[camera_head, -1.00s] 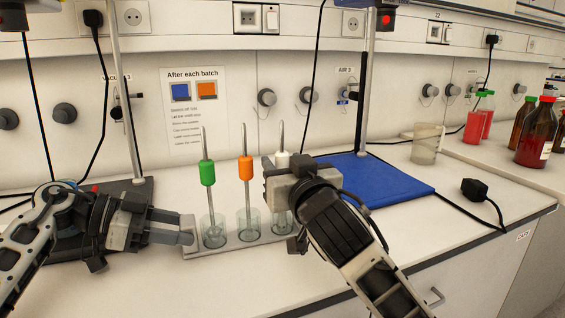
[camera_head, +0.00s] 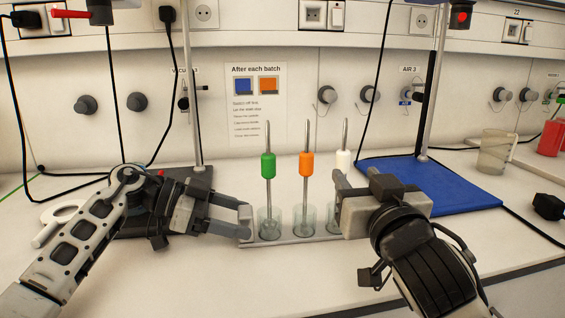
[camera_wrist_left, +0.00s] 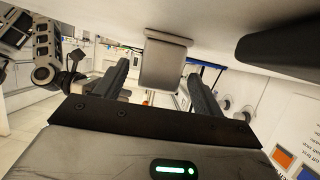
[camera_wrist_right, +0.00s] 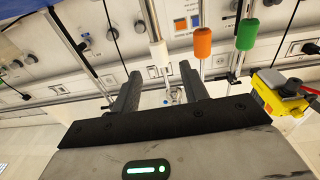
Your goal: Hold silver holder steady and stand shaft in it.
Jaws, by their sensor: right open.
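The silver holder (camera_head: 290,241) is a low rack on the bench with clear glass cups. A green-gripped shaft (camera_head: 268,166) and an orange-gripped shaft (camera_head: 306,164) stand upright in its cups. A white-gripped shaft (camera_head: 344,160) rises at the right; its lower part is hidden by my right gripper. My left gripper (camera_head: 240,215) is at the holder's left end. The left wrist view shows a pale block (camera_wrist_left: 165,62) between its parted fingers, with gaps. My right gripper (camera_head: 340,190) is open at the white-gripped shaft, which also shows between its fingers in the right wrist view (camera_wrist_right: 159,50).
A blue mat (camera_head: 440,190) with a stand lies behind my right arm. A clear beaker (camera_head: 493,152) and a red bottle (camera_head: 551,137) stand at the back right. Another stand rises behind my left arm. The bench front between my arms is clear.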

